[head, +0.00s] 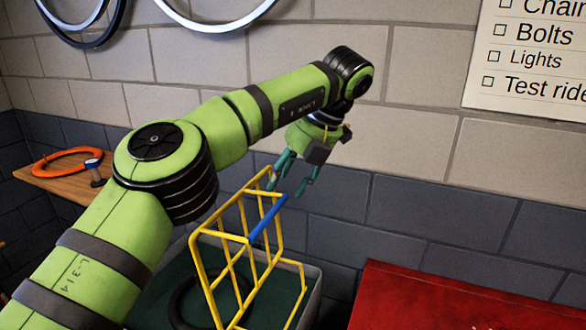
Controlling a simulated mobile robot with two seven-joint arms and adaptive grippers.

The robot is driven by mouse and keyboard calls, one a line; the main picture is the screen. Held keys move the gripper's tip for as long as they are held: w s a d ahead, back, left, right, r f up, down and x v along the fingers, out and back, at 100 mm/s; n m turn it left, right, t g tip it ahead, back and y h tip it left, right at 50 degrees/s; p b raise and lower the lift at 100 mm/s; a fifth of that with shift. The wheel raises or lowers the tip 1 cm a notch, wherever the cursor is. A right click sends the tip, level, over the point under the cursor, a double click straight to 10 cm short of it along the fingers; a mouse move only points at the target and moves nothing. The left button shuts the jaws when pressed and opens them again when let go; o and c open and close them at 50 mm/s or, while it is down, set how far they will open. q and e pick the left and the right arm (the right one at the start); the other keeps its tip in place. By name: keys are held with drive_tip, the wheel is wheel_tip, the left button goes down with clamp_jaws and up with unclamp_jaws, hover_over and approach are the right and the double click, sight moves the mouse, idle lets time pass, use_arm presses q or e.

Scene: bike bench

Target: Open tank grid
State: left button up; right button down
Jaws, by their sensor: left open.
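The tank grid (247,237) is a yellow bar frame with a blue bar (268,219) along its upper part. It stands tilted up over the grey tank (314,290), whose inside is dark green. My left gripper (285,188) is open, with teal fingers pointing down at the far upper end of the grid, close to the blue bar's end. I cannot tell whether a finger touches the grid. Nothing shows between the fingers that they clearly hold. My left arm hides part of the grid's left surroundings. My right gripper is not in view.
A dark ring (185,300) lies in the tank. A red cabinet or box (460,300) stands at the right. A wooden shelf (60,175) at the left holds an orange ring (67,161). The brick wall is close behind my left gripper.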

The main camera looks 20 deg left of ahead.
use_arm(q)
drive_tip(key=v, duration=0.2)
drive_tip(key=shift+d+r, duration=0.1)
drive_tip(key=shift+r, duration=0.2)
